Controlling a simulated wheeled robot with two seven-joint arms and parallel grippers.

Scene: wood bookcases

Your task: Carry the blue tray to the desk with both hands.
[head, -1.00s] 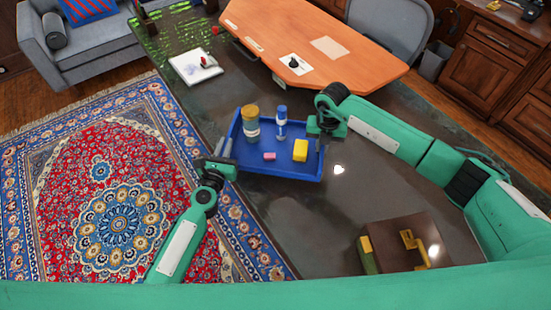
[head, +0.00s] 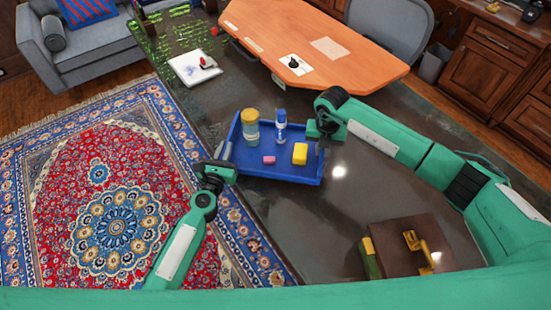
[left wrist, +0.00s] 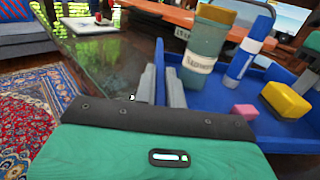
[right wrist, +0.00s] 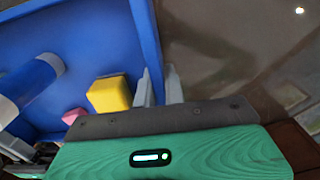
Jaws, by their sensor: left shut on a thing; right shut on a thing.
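The blue tray (head: 285,172) is held between my two grippers and looks roughly level. It carries a yellow-lidded jar (head: 250,126), a blue-and-white bottle (head: 281,126), a pink block (head: 269,160) and a yellow block (head: 300,153). My left gripper (head: 226,152) is shut on the tray's left wall, also seen in the left wrist view (left wrist: 160,85). My right gripper (head: 321,150) is shut on the right wall, also seen in the right wrist view (right wrist: 158,88). An orange wooden desk (head: 290,30) stands beyond the tray. The gap beneath the tray is hard to judge.
A dark glossy surface (head: 345,215) spreads around and below the tray. A white pad (head: 184,70) with a small red-topped item lies at the back left. A brown box (head: 400,262) with yellow pieces is at the front right. A grey chair (head: 395,25) stands behind the desk.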

